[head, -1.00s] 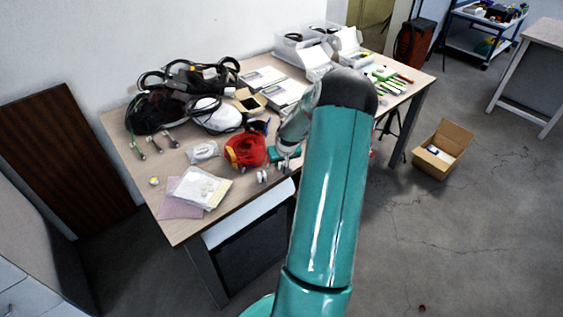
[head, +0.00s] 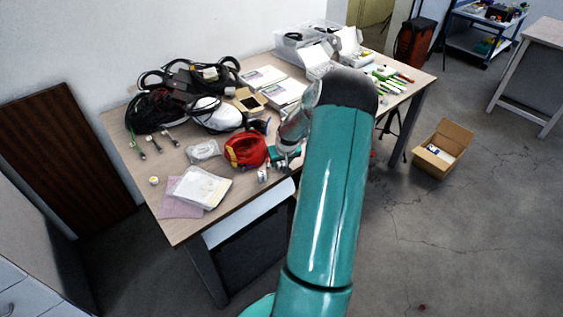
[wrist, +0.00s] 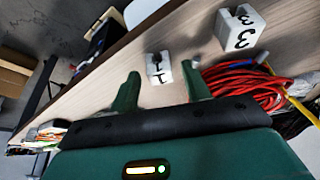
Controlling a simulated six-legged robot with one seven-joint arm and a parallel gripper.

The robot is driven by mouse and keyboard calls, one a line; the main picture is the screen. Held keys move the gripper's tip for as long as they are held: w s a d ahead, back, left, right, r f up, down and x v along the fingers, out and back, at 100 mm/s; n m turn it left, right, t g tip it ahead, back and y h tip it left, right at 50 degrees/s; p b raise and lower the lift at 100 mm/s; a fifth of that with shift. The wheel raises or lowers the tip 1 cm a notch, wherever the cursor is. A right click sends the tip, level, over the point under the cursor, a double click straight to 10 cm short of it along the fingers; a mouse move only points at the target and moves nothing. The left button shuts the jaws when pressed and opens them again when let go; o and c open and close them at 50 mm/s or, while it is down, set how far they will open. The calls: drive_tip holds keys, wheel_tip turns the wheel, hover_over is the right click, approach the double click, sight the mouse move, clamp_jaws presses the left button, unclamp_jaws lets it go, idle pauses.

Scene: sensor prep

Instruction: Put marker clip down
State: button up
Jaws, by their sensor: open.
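In the wrist view, a small white marker block (wrist: 158,68) with black characters sits on the wooden table. It lies between the spread green fingers of my gripper (wrist: 160,75), with gaps visible on both sides. A second white marker block (wrist: 238,30) with black characters stands farther right. I cannot tell for sure which of them is the marker clip. In the head view, small white pieces (head: 262,173) show near the table's front edge, beside my gripper, which is mostly hidden behind my arm.
A red cable coil (wrist: 245,88) lies close to the right finger; it also shows in the head view (head: 246,149). Black cables, white boxes and a plastic bin crowd the back of the table (head: 190,235). An open cardboard box (head: 443,148) stands on the floor.

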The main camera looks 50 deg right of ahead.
drive_tip(key=v, duration=1.2)
drive_tip(key=w+a+r+n, duration=0.2)
drive_tip(key=a+r, duration=0.5)
drive_tip(key=a, duration=0.5)
drive_tip(key=w+a+r+n, duration=0.1)
drive_tip(key=a+r+n, duration=0.1)
drive_tip(key=a+r, duration=0.85)
drive_tip(key=s+a+r+n+t+y, duration=0.1)
drive_tip(key=s+a+r, duration=0.1)
drive_tip(key=s+a, duration=0.4)
drive_tip(key=s+a+r+n+t+y, duration=0.1)
drive_tip(key=s+a, duration=0.5)
drive_tip(key=a, duration=1.1)
drive_tip(key=shift+s+r+n+y, duration=0.3)
drive_tip(key=shift+s+r+n, duration=0.1)
drive_tip(key=shift+n, duration=0.1)
